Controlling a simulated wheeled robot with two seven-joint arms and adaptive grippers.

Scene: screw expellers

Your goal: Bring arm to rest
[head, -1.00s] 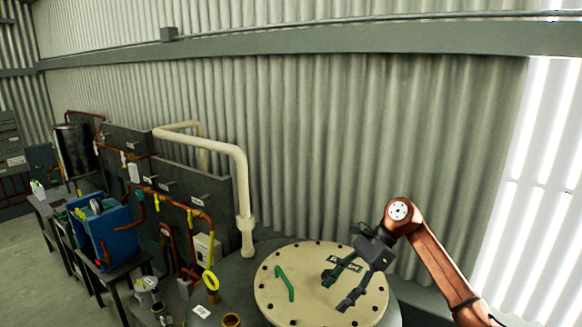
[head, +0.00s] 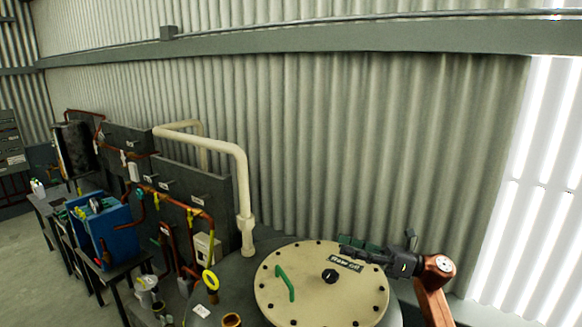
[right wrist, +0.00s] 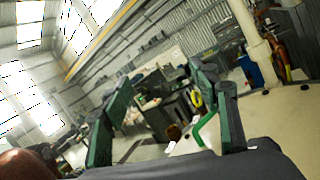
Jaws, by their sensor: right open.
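My right arm comes in from the lower right in the head view. Its gripper (head: 352,247) points left, over the far right part of a round cream lid with bolts around its rim (head: 310,308). In the right wrist view the two dark green fingers of the gripper (right wrist: 165,112) stand wide apart with nothing between them. On the lid are a green handle (head: 285,283), a black knob (head: 330,276) and a dark label (head: 346,264). The green handle also shows in the right wrist view (right wrist: 207,128). My left gripper is not in view.
A cream pipe (head: 242,190) rises left of the lid. A corrugated wall (head: 370,150) stands behind the lid. Open floor (head: 30,265) lies at the far left.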

